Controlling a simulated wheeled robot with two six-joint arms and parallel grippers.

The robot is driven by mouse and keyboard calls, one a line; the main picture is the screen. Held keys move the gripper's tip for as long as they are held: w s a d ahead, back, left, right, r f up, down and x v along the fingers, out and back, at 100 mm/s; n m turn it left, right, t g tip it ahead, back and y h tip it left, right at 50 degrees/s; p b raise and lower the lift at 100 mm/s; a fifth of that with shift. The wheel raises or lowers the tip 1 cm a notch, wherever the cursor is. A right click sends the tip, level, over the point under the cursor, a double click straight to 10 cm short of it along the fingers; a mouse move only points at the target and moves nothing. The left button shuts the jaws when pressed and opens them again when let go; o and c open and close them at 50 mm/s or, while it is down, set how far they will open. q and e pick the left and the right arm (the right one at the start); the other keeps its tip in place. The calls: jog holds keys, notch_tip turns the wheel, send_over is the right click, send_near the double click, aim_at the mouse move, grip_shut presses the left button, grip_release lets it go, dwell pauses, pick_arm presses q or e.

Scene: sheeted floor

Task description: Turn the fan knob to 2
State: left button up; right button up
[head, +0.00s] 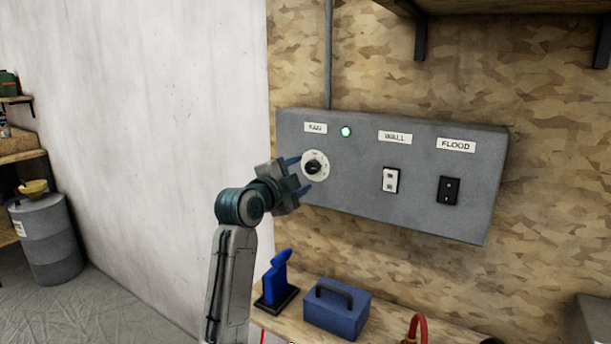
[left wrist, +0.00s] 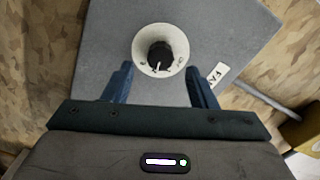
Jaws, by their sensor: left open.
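The fan knob (head: 313,168) is a black knob on a round white dial (head: 323,159), at the left end of a grey panel (head: 350,135) under a FAN label (head: 316,128). In the left wrist view the knob (left wrist: 159,55) sits on its dial (left wrist: 146,66) straight ahead of the jaws; the dial marks are too small to read surely. My left gripper (head: 300,174) is open and empty, its two blue fingers spread just short of the dial. The fingers also show in the left wrist view (left wrist: 161,88), one on each side below the knob, apart from it. My right gripper is not in view.
The panel also carries a lit green lamp (head: 346,131), a white WALL switch (head: 390,180) and a black FLOOD switch (head: 448,191). Below stand a blue toolbox (head: 337,310) and a blue tool on a stand (head: 275,278) on a wooden bench. A shelf bracket (head: 420,40) hangs above.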

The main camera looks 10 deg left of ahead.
pick_arm(q)
jog(key=b+v, duration=0.1)
jog(key=v, duration=0.6)
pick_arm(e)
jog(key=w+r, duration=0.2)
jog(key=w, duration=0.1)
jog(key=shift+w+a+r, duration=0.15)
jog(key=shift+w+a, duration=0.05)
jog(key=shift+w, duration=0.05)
